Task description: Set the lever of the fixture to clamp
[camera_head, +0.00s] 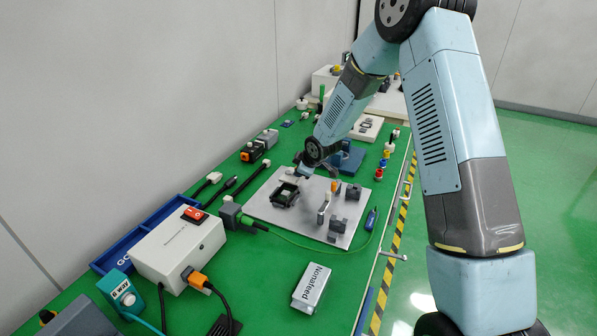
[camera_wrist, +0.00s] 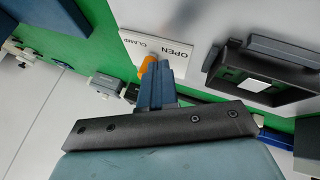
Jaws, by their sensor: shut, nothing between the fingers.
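The fixture's grey plate (camera_head: 268,207) lies on the green bench in the head view, with a black frame-shaped holder (camera_head: 285,194) on its left part. The wrist view also shows the black holder (camera_wrist: 262,82) at right. The lever's orange tip (camera_wrist: 147,66) shows in the wrist view, below a white label (camera_wrist: 165,48) reading OPEN at right and CLAMP at left. My gripper (camera_wrist: 158,70) is shut and empty, its fingertips close beside the orange tip, on its right; I cannot tell whether they touch. The lever's lower part is hidden. In the head view my gripper (camera_head: 304,172) is above the plate's far side.
A white box with a red switch (camera_head: 195,214) and a box marked Nonafeed (camera_head: 311,288) stand nearer. Dark blocks (camera_head: 338,225) stand on the plate's right part. Bare bench lies around the Nonafeed box.

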